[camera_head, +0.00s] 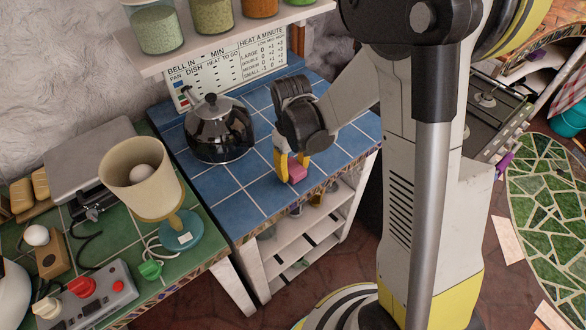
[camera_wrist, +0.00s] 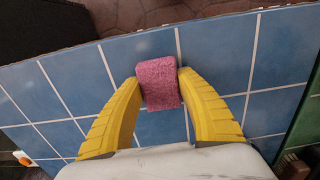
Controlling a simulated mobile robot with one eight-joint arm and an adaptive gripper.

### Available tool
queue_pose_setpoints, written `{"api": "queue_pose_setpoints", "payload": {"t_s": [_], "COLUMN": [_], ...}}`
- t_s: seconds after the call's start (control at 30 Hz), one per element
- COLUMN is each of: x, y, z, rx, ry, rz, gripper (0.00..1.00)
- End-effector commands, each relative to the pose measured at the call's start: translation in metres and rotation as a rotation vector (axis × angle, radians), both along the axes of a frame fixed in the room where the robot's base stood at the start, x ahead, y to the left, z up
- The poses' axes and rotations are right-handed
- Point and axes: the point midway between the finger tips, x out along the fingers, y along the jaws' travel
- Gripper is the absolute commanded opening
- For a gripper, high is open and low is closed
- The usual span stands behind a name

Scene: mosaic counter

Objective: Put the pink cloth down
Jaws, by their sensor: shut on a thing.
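The pink cloth (camera_wrist: 160,84) is a small folded block between the two yellow fingertips of my gripper (camera_wrist: 159,77) in the wrist view. My gripper is shut on it, with a fingertip against each side. In the head view the pink cloth (camera_head: 297,173) shows below the fingers of my gripper (camera_head: 289,162), near the front edge of the blue tiled counter (camera_head: 230,190). The cloth is at or just above the tiles; I cannot tell whether it touches them.
A dark shiny kettle (camera_head: 218,130) stands on the blue counter to the left. A beige lamp (camera_head: 142,180) stands on the green counter (camera_head: 105,242) at the left. A shelf with jars (camera_head: 212,15) hangs above. Blue tiles around the cloth are clear.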

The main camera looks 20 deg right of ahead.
Motion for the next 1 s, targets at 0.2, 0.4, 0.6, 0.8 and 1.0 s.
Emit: {"api": "queue_pose_setpoints", "payload": {"t_s": [0.2, 0.4, 0.6, 0.8, 1.0], "x": [0.0, 0.0, 0.0, 0.0, 0.0], "y": [0.0, 0.0, 0.0, 0.001, 0.001], "z": [-0.003, -0.003, 0.006, 0.048, 0.092], "rx": [0.0, 0.0, 0.0, 0.0, 0.0], "ry": [0.0, 0.0, 0.0, 0.0, 0.0], "rz": [0.0, 0.0, 0.0, 0.0, 0.0], "gripper": [0.63, 0.63, 0.63, 0.63, 0.63]}}
